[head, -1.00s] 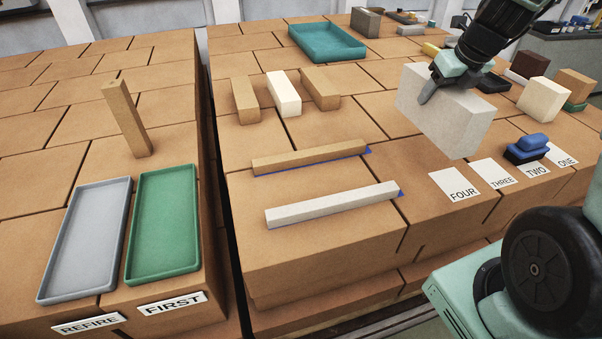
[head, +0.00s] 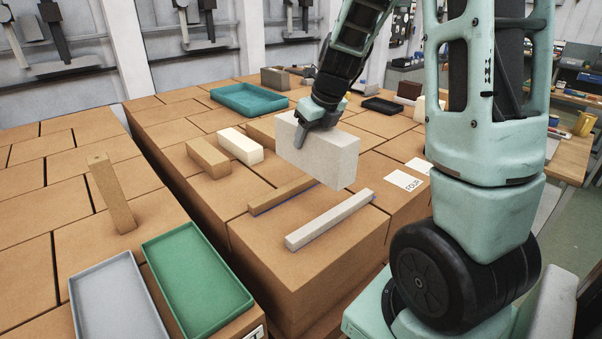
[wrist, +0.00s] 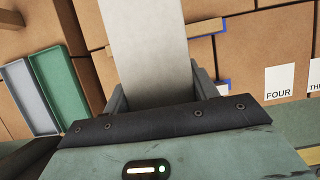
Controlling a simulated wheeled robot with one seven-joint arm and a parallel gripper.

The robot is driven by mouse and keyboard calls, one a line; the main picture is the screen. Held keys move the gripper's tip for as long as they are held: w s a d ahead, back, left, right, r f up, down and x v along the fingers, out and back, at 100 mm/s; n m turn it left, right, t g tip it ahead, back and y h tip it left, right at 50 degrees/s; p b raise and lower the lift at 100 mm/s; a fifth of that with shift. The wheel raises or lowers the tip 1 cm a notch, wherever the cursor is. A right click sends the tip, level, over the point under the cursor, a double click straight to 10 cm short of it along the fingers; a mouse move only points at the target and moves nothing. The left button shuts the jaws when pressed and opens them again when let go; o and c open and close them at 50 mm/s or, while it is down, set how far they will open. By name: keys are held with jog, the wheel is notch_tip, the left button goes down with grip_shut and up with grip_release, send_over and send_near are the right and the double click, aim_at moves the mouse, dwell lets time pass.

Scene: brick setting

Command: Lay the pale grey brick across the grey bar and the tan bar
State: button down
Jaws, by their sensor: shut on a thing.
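The pale grey brick (head: 322,152) is held by my gripper (head: 318,120), which is shut on its upper part. The grey bar (head: 330,221) lies on the brick stack near the front edge. The tan bar (head: 283,194) lies behind it, roughly parallel, its right end close to the brick's outline. In the wrist view the brick (wrist: 150,50) runs up between the fingers and covers part of the bars. The gap under the brick cannot be judged.
Tan bricks (head: 208,157) and a cream brick (head: 240,146) stand behind the bars. A teal tray (head: 215,94) is farther back. A green tray (head: 160,250), a grey tray (head: 85,280) and an upright tan brick (head: 114,195) are at left. A FOUR card (head: 405,180) lies right.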

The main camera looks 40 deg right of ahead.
aim_at(311, 167)
jog(key=shift+d+f+b, duration=0.15)
jog(key=shift+f+b, duration=0.4)
jog(key=shift+f, duration=3.8)
jog(key=shift+f+b, duration=0.45)
jog(key=shift+f, duration=0.05)
jog(key=shift+c, duration=2.2)
grip_release()
jog(key=shift+r, duration=0.1)
